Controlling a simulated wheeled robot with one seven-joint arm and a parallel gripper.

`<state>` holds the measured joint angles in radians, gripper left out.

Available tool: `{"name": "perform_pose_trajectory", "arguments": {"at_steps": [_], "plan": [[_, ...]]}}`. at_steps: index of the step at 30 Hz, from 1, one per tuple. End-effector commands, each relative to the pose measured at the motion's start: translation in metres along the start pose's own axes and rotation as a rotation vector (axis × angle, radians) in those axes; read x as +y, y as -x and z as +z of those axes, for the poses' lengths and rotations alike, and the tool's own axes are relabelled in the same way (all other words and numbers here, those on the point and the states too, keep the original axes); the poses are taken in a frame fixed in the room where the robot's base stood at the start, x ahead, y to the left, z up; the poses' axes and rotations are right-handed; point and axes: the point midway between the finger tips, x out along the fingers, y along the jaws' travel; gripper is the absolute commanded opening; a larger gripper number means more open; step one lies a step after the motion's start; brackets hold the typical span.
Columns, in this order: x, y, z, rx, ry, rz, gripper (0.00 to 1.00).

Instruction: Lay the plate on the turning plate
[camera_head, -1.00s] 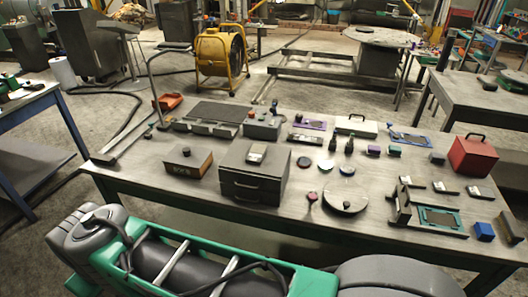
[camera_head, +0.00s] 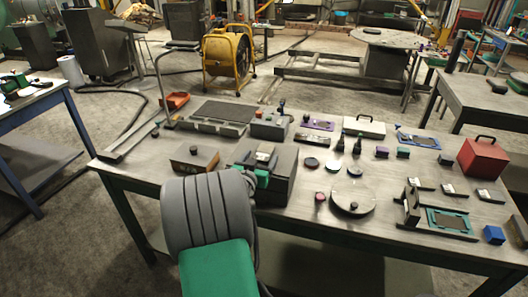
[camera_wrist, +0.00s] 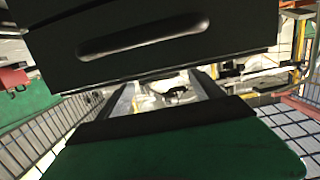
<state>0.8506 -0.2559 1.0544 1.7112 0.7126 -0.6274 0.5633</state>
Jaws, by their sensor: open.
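The turning plate (camera_head: 353,197) is a round grey disc with a small dark knob, on the right half of the workbench. A small pale-labelled plate (camera_head: 262,154) lies on top of the dark drawer box (camera_head: 278,181); I cannot tell if it is the task's plate. My gripper (camera_wrist: 166,92) is open, with two grey fingers apart and nothing seen between them. In the head view my arm reaches to the drawer box and largely hides the gripper, left of the turning plate. A dark slotted surface fills the top of the wrist view; I cannot tell what it is.
Several small labelled plates (camera_head: 452,188) lie at the right, near a dark fixture with a teal frame (camera_head: 450,221) and a blue block (camera_head: 494,235). A red-knobbed piece (camera_head: 319,199) stands left of the turning plate. A red toolbox (camera_head: 483,157) stands at the right.

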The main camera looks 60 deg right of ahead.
Motion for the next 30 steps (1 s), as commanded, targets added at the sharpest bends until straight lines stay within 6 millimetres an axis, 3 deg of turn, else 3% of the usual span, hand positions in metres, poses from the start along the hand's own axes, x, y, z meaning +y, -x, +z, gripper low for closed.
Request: {"name": "perform_pose_trajectory", "arguments": {"at_steps": [4,12,30], "plan": [[0.000,-0.022,-0.001,-0.002,0.001,0.002,0.76],[-0.001,-0.025,0.001,-0.002,0.001,-0.002,0.75],[-0.002,-0.025,0.001,-0.002,0.001,-0.002,0.26]]}}
